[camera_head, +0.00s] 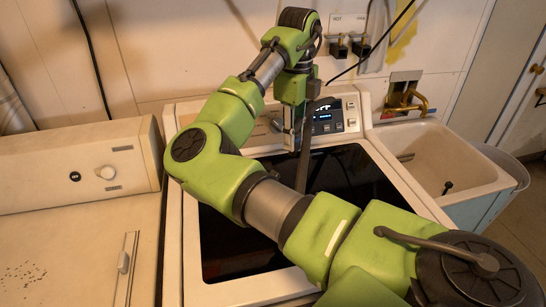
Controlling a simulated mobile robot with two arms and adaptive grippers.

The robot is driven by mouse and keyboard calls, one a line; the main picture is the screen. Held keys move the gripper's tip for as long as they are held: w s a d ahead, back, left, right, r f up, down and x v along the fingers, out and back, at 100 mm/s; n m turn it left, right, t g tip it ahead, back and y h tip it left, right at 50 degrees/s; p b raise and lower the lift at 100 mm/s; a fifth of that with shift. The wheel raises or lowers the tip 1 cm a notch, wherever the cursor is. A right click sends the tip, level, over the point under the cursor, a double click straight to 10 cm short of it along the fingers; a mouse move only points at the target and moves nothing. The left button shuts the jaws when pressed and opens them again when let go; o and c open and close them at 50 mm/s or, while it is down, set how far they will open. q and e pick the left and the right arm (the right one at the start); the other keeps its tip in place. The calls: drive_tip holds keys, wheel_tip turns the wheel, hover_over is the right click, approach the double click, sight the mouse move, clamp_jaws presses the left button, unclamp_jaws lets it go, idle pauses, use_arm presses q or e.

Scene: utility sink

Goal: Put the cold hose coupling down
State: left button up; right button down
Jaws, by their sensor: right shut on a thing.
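My right gripper (291,132) points down over the back of the washer's dark glass lid, in front of its control panel. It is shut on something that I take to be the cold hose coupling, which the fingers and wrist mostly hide. A dark hose-like strip (304,160) hangs beside the fingers over the lid. A thin black hose (378,43) runs from the wall down to behind my wrist. I cannot tell whether the coupling touches the washer. My left gripper is not in view.
The washer's glass lid (355,172) lies under my arm. The display panel (330,118) is right behind the gripper. Two wall valves (361,47) sit below a label plate. A utility sink (437,160) with a brass faucet (405,98) stands at right. Another appliance (70,215) stands at left.

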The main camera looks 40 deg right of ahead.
drive_tip(key=w+f, duration=0.2)
drive_tip(key=w+a+f+p, duration=0.1)
drive_tip(key=w+f, duration=0.1)
drive_tip(key=f, duration=0.1)
drive_tip(key=shift+w+a+f, duration=0.15)
drive_tip(key=shift+w+a, duration=0.05)
drive_tip(key=shift+w, duration=0.1)
drive_tip(key=f, duration=0.2)
drive_tip(key=f+p, duration=0.1)
drive_tip(key=f, duration=0.1)
drive_tip(key=shift+w+a+p, duration=0.15)
drive_tip(key=shift+w+p, duration=0.15)
drive_tip(key=shift+w, duration=0.1)
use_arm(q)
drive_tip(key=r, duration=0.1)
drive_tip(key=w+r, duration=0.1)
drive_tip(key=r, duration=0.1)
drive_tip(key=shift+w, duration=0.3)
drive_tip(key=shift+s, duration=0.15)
use_arm(e)
drive_tip(key=c, duration=1.8)
unclamp_jaws()
